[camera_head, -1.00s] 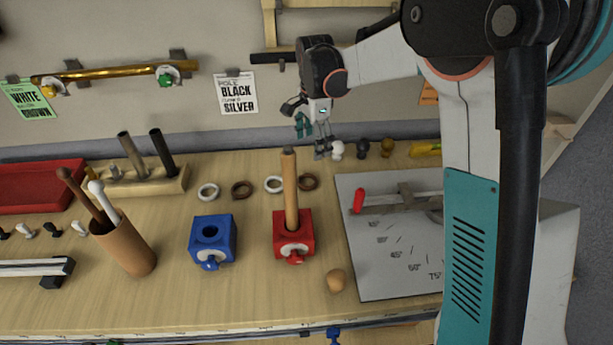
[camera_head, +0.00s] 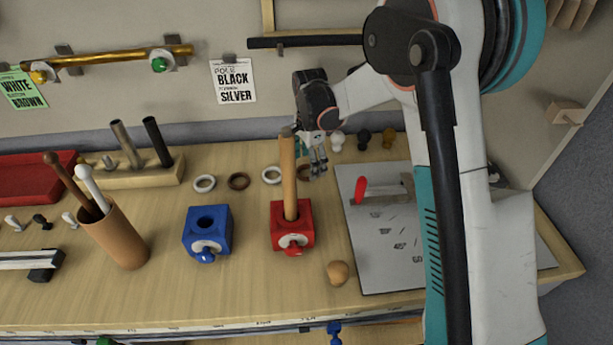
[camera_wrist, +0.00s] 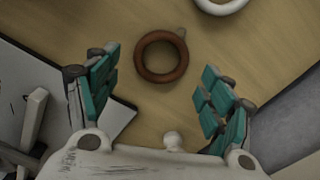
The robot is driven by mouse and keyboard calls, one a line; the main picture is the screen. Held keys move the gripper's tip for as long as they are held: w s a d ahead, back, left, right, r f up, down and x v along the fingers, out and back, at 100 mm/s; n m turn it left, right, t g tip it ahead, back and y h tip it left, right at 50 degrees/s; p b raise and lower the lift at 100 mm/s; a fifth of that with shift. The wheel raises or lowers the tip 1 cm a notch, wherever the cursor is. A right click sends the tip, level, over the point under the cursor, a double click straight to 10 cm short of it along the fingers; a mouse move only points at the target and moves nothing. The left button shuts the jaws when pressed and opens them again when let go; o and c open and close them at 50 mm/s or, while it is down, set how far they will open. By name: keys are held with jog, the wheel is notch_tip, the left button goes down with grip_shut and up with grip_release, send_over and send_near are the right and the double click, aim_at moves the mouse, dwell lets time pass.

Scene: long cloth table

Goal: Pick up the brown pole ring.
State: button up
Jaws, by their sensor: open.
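A brown pole ring (camera_wrist: 161,56) lies flat on the table in the wrist view, between and just beyond my fingertips. My gripper (camera_wrist: 158,78) is open, with its teal-padded fingers spread wide on either side of the ring and nothing held. Another brown ring (camera_head: 238,181) lies farther left, between two white rings.
The tan pole (camera_head: 288,180) stands in a red block (camera_head: 292,224) close to my gripper. White rings (camera_head: 272,174) (camera_head: 204,183) lie to the left. A grey board (camera_head: 385,245) lies right, with dark and white knobs (camera_head: 337,140) behind. A blue block (camera_head: 207,232) stands left.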

notch_tip(320, 180, down, 2)
jog(key=shift+r, duration=0.1)
jog(key=c, duration=0.9)
notch_tip(320, 180, up, 20)
jog(key=p, duration=0.6)
jog(key=shift+s+a+r+n+p, duration=1)
jog(key=shift+s+r+p, duration=2.2)
jog(key=shift+p, duration=1.45)
jog(key=shift+s+a+r+n+p, duration=0.95)
jog(key=shift+s+r+p, duration=2.2)
jog(key=shift+p, duration=1.55)
jog(key=shift+s+a+r+n+p, duration=1)
jog(key=shift+s+r+p, duration=2.2)
jog(key=shift+p, duration=1.45)
jog(key=shift+s+d+f, duration=0.1)
jog(key=shift+s+f, duration=0.2)
jog(key=shift+f, duration=0.1)
